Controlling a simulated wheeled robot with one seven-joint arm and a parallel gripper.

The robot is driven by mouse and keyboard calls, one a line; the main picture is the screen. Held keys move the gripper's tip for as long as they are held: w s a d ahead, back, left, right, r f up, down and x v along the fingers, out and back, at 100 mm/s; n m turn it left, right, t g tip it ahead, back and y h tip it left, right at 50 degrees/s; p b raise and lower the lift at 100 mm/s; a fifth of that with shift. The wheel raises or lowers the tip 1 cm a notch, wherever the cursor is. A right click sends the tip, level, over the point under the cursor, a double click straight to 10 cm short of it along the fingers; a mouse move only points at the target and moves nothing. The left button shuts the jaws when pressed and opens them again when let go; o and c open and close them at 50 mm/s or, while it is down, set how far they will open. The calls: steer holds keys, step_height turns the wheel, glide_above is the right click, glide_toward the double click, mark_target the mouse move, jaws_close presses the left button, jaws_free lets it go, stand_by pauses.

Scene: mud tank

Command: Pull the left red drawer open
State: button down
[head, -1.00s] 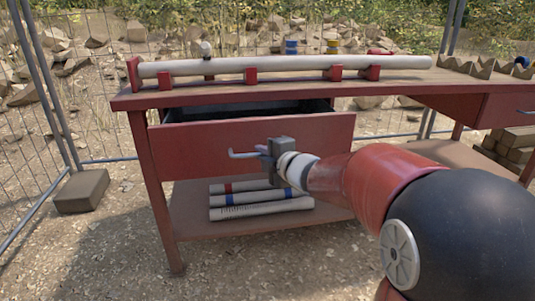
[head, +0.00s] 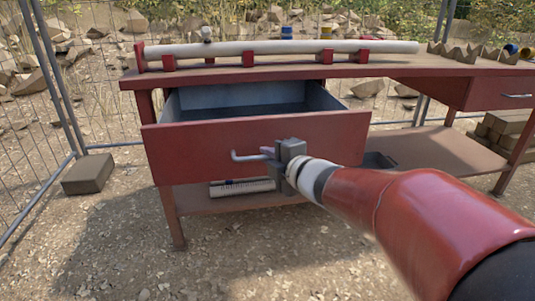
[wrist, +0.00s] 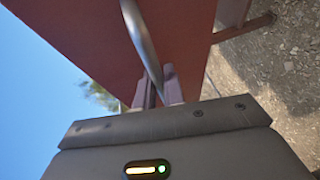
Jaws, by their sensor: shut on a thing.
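The left red drawer (head: 200,150) stands well out from the red workbench in the head view, and its grey inside shows above the front panel. The part of the inside that shows looks empty. A grey bar handle (head: 245,156) is on its front. My gripper (head: 270,153) is shut on the handle, toward its right part. In the wrist view the handle (wrist: 140,35) runs down between the two fingers of my gripper (wrist: 158,88), with the red drawer front (wrist: 85,35) behind it.
A long pale pipe (head: 280,48) lies in red holders on the bench top (head: 400,68). A right drawer (head: 500,93) is shut. Pale tubes (head: 240,187) lie on the lower shelf. A brown block (head: 88,174) sits on the ground at left, near the wire fence. Gravel in front is clear.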

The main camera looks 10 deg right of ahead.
steer(key=c, duration=1.8)
jaws_free()
steer(key=shift+p+v, duration=0.9)
steer(key=shift+v, duration=3.05)
steer(key=shift+d, duration=0.1)
